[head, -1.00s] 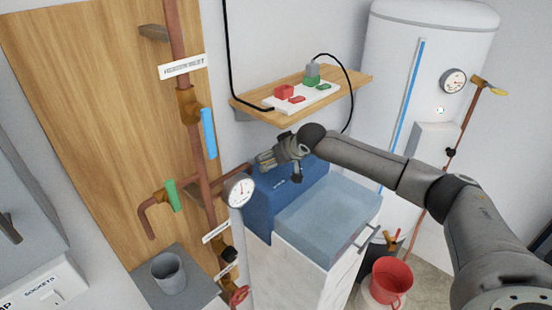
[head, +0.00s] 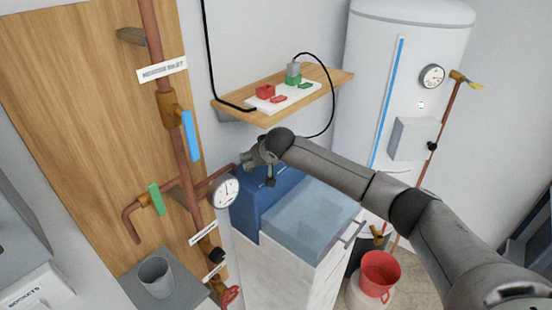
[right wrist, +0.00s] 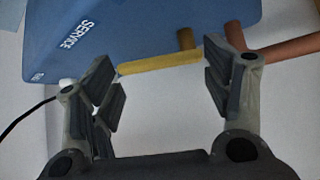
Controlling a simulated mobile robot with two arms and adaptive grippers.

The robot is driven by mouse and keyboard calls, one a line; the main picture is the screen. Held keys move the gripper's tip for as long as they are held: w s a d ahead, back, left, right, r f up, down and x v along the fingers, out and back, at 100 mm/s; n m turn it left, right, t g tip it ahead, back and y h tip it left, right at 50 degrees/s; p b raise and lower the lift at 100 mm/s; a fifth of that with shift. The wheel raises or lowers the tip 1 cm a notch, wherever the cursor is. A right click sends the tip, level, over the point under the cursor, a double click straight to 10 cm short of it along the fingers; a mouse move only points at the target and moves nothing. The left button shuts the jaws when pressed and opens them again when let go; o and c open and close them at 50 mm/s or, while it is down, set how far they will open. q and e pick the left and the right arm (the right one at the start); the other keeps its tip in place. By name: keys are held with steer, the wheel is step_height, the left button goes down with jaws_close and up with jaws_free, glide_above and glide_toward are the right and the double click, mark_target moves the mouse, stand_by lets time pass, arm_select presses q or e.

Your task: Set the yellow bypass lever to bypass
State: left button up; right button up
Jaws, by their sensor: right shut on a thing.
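The yellow bypass lever (right wrist: 160,63) shows in the right wrist view as a flat bar beside the blue unit (right wrist: 130,30). The word SERVICE is printed on the unit; a second, smaller label near its lower left is too small to read. My right gripper (right wrist: 158,82) has a finger at either end of the lever and is shut on it. In the head view my right gripper (head: 256,154) is at the back of the blue unit (head: 262,196), by the copper pipe. The lever is hidden there. My left gripper is not in view.
A pressure gauge (head: 225,191) and copper pipes (head: 181,150) stand left of the gripper. A wooden shelf (head: 330,88) with a white board (head: 284,98) is above it. A white tank (head: 400,60) and a red bucket (head: 380,272) are to the right.

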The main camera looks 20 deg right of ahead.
stand_by(0.4)
steer(key=o, duration=1.5)
steer(key=shift+v, duration=3.75)
steer(key=shift+a, duration=0.1)
